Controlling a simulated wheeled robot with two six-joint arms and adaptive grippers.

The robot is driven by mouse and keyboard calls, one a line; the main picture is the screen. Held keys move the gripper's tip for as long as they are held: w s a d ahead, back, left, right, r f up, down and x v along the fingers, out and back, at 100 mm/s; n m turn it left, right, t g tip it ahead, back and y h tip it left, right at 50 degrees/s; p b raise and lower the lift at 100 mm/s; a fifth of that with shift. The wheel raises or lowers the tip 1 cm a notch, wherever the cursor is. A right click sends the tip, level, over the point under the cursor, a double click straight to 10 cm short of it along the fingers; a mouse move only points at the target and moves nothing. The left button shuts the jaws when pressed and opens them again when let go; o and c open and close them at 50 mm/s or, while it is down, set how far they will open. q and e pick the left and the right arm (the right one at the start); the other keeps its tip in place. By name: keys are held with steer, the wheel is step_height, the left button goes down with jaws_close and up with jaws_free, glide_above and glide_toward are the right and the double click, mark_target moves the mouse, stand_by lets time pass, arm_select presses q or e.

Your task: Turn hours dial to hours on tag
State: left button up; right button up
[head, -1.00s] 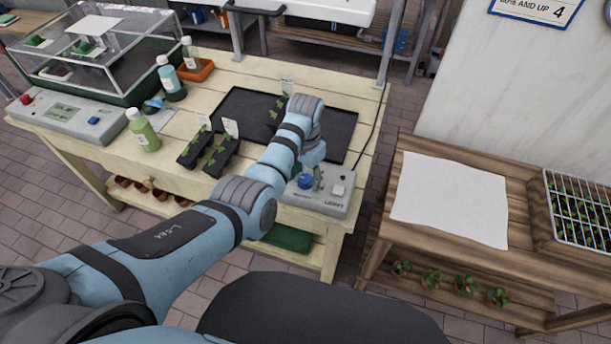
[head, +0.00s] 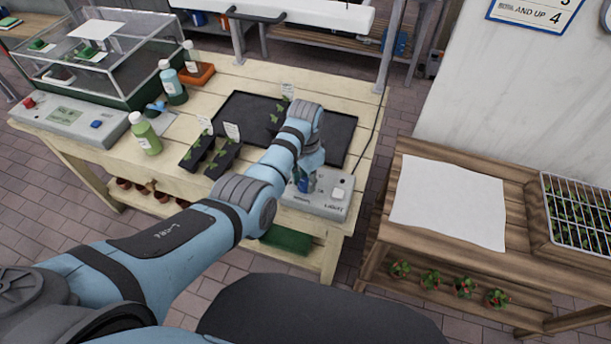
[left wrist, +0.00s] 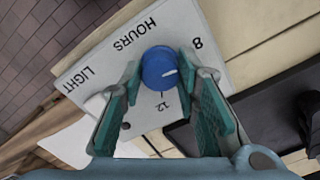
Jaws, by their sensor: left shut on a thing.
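The blue hours dial (left wrist: 159,68) sits on the white light box (left wrist: 150,20), which also shows at the bench's front right corner in the head view (head: 325,205). My left gripper (left wrist: 162,75) is shut on the dial, one finger on each side. In the head view my left gripper (head: 306,176) hides most of the dial. White plant tags (head: 231,131) stand in the black pots; their writing is too small to read. My right gripper is out of view.
A black tray (head: 240,104) lies behind the light box. A green bottle (head: 146,136) and a grey control unit (head: 70,122) stand to the left. A light switch (head: 337,194) is right beside the dial. A wooden table (head: 440,255) with paper stands at the right.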

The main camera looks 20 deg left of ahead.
arm_select(q)
steer(key=shift+r+m+p, duration=0.2)
steer(key=shift+m+p, duration=0.3)
steer(key=shift+m, duration=0.4)
steer(key=m+p, duration=0.1)
steer(key=m, duration=0.1)
steer(key=shift+f+m, duration=0.1)
steer(key=shift+m, duration=0.2)
steer(key=m+p, duration=0.1)
steer(key=m, duration=0.4)
steer(key=shift+m, duration=0.3)
steer(key=o, duration=1.2)
steer(key=shift+c, duration=0.2)
steer(key=shift+f, duration=0.1)
